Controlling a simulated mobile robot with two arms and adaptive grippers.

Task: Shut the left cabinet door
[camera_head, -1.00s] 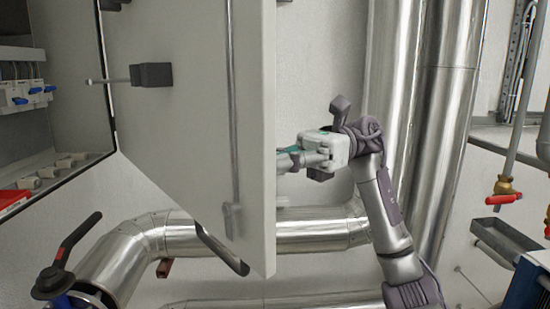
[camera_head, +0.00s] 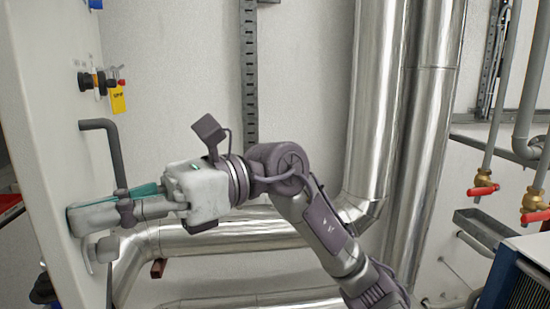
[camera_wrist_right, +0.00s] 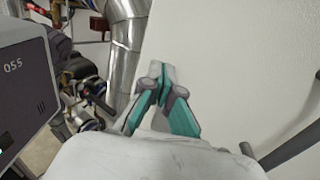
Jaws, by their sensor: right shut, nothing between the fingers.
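The left cabinet door (camera_head: 45,120) is a pale panel at the left of the head view, seen at a steep angle. A sliver of the cabinet's inside with a red item (camera_head: 9,205) shows left of its edge, so it stands ajar. A dark bar handle (camera_head: 112,150) is on its face. My right gripper (camera_head: 78,218) is shut and empty, its fingertips at the door's face beside the handle; contact is unclear. In the right wrist view, the teal-padded fingers (camera_wrist_right: 163,80) are together in front of the pale door surface (camera_wrist_right: 235,70). My left gripper is out of view.
Large silver pipes (camera_head: 385,120) stand behind my right arm, and another pipe (camera_head: 240,232) runs low along the wall. Red-handled valves (camera_head: 482,190) are at the right. A yellow tag (camera_head: 118,100) hangs from a small fitting near the door's top.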

